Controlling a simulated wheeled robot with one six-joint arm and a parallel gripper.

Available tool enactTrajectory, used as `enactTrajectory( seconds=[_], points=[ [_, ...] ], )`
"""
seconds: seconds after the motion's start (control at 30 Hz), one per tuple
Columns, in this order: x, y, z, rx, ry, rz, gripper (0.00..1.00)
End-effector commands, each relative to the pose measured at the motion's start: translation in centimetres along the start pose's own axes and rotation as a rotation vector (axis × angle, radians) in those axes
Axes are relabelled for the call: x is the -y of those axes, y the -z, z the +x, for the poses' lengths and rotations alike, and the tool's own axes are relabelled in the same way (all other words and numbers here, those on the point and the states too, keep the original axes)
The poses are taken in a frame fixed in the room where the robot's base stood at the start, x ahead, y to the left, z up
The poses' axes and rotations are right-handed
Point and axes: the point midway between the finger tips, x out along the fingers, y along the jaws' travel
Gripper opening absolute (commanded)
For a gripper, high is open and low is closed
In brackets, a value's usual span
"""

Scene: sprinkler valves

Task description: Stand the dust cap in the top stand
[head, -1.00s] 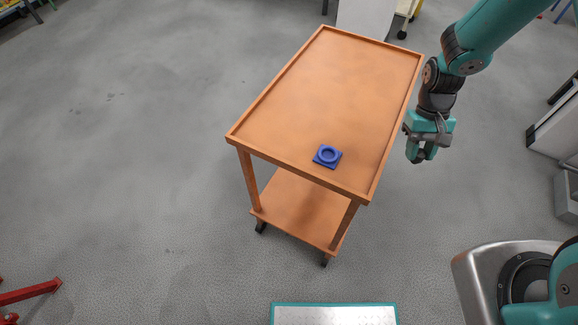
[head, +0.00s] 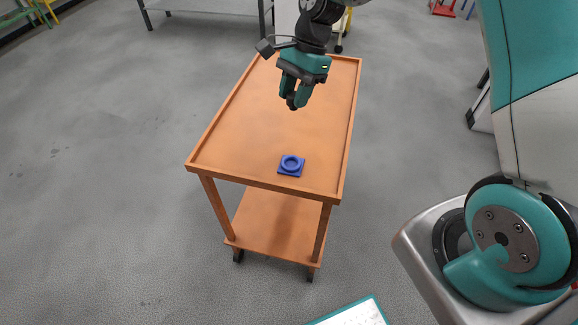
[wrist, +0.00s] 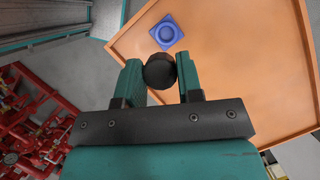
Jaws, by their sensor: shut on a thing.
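The dust cap (wrist: 160,72) is a black round piece held between the two teal fingers of my gripper (wrist: 161,80). In the head view my gripper (head: 293,103) is over the trolley's top, beyond the blue stand, and the cap shows only as a small dark bit at the fingertips. The top stand (head: 291,165) is a blue square block with a raised ring, near the front edge of the trolley top. It also shows in the wrist view (wrist: 167,32), just past the cap. The cap is apart from the stand, and the ring looks empty.
The orange trolley (head: 222,146) has a raised rim around its top and a lower shelf (head: 270,222). The rest of its top is bare. Red pipes and valves (wrist: 35,125) show at the left of the wrist view.

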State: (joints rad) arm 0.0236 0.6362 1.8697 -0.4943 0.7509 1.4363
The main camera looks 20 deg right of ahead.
Motion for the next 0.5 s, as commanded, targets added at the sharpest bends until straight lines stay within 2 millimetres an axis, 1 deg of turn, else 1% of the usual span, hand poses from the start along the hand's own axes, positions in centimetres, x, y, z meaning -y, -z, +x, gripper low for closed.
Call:
enactTrajectory(
  seconds=[0.07,0.17,0.5],
  points=[
    [0.1,-0.2,0.1,0.001,0.009,0.029,0.05],
    [0.1,0.2,1.4,0.003,0.01,0.043,0.05],
    [0.1,3.8,10.1,0.002,0.008,0.042,0.05]
  ],
)
